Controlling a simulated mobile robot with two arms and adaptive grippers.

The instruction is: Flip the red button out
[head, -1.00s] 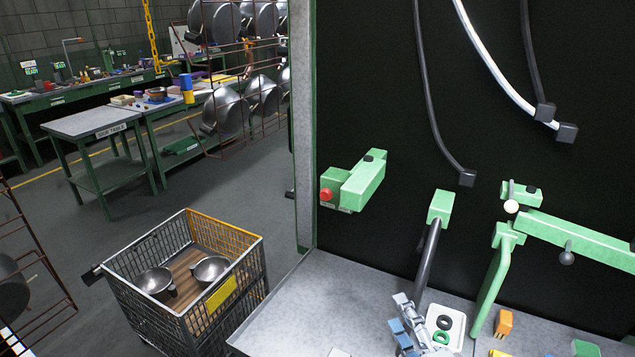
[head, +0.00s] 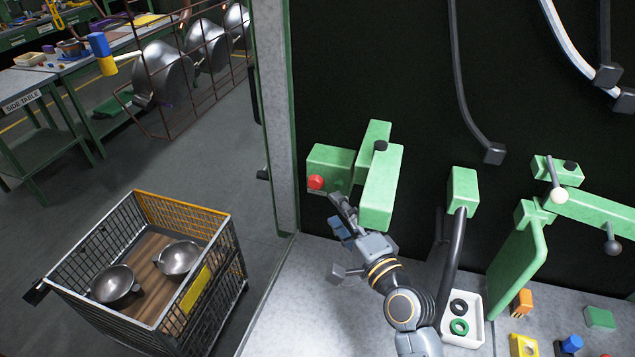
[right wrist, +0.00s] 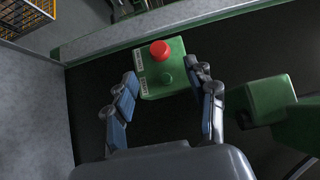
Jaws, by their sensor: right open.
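The red button (head: 316,182) sits on the front of a green box (head: 332,160) fixed to the black panel. In the right wrist view the red button (right wrist: 160,50) is on the upper part of the box, above a small green button (right wrist: 166,79), with pale labels beside them. My right gripper (head: 343,212) is open just below and to the right of the red button. In the right wrist view its fingers (right wrist: 165,95) spread on either side of the box's lower part, with nothing between them that I can see held. My left gripper is not in view.
A second green block (head: 380,188) with a black knob stands right beside the button box. Green and black levers (head: 455,245) are farther right. A grey bench with a white tray (head: 463,318) lies below. A wire cart (head: 150,270) with metal bowls stands left.

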